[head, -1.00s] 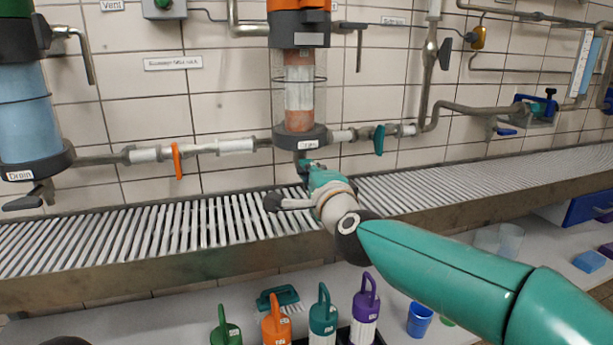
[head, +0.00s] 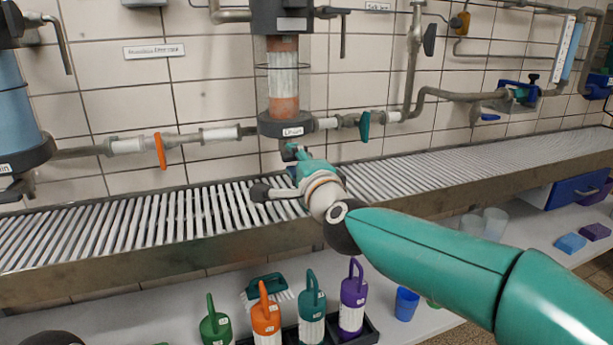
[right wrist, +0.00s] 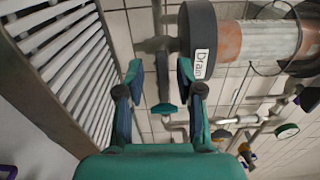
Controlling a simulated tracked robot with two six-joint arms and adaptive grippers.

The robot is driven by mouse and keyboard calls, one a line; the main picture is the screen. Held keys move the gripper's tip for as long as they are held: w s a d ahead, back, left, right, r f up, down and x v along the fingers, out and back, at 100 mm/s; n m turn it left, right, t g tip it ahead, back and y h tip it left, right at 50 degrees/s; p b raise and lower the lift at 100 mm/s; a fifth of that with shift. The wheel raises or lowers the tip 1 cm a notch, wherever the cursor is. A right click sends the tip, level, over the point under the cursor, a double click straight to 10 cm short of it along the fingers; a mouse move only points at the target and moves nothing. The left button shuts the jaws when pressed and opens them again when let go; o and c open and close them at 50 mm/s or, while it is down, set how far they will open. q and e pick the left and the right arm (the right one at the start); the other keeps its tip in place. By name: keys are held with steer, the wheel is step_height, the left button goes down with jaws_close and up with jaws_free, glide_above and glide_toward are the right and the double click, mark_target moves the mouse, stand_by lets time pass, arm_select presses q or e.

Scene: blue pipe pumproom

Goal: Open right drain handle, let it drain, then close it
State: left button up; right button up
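The right column (head: 284,72), with its orange and white filling, stands against the tiled wall. Its black base (head: 287,126) bears a "Drain" label, which also shows in the right wrist view (right wrist: 201,63). My right gripper (head: 294,153) is just below this base in the head view. In the right wrist view my right gripper (right wrist: 160,80) is open. A grey lever, apparently the drain handle (right wrist: 163,85), shows between its spread fingers; I see no contact. In the head view my gripper hides this handle. My left gripper is not in view.
A slatted drain trough (head: 170,222) runs under the columns. A teal valve handle (head: 365,126) hangs right of the column and an orange one (head: 160,151) left of it. Coloured bottles (head: 265,318) and a blue cup (head: 406,304) stand on the shelf below.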

steer(key=v, duration=1.1)
steer(key=shift+s, duration=0.15)
steer(key=shift+f, duration=0.1)
